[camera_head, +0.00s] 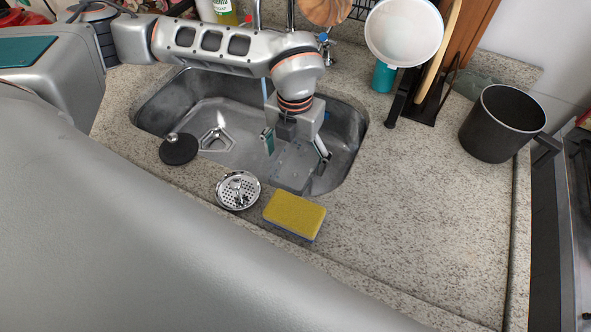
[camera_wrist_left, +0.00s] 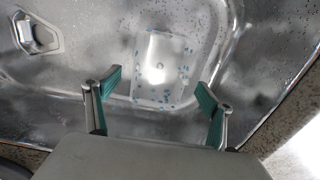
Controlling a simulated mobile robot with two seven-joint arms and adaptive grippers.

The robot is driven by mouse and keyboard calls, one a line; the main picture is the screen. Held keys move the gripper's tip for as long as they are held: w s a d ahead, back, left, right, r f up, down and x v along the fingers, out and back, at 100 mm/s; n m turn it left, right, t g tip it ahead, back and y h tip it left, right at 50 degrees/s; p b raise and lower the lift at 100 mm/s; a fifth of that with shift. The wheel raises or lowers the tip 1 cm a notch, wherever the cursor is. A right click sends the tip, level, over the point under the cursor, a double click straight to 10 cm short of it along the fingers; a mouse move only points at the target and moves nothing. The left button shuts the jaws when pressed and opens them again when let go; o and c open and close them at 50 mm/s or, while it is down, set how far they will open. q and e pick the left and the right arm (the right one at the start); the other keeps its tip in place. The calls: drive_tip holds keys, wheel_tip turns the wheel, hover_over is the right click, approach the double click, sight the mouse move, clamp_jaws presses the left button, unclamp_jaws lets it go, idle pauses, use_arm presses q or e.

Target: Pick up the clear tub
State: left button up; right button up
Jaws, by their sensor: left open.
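The clear tub (camera_wrist_left: 165,60) shows in the left wrist view as a see-through, rectangular shape with blue specks, in the metal sink. In the head view it seems to be the pale grey box (camera_head: 292,173) near the sink's front wall, partly hidden by the gripper. My left gripper (camera_head: 296,150) points down into the sink above the tub. Its green-padded fingers are open and spread, and in the left wrist view (camera_wrist_left: 160,84) the tub lies between and beyond their tips. Nothing is held. I cannot tell the exact height gap. My right gripper is not in view.
A black stopper (camera_head: 179,149), strainer (camera_head: 238,190) and yellow sponge (camera_head: 294,214) line the front rim. A dark pot (camera_head: 500,125) stands right. The right counter is mostly clear.

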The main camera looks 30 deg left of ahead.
sight(295, 175)
use_arm(q)
wheel_tip(295, 175, down, 4)
drive_tip(key=shift+w+r, duration=0.15)
drive_tip(key=c, duration=1.2)
drive_tip(key=shift+r, duration=0.1)
drive_tip(key=shift+c, duration=0.2)
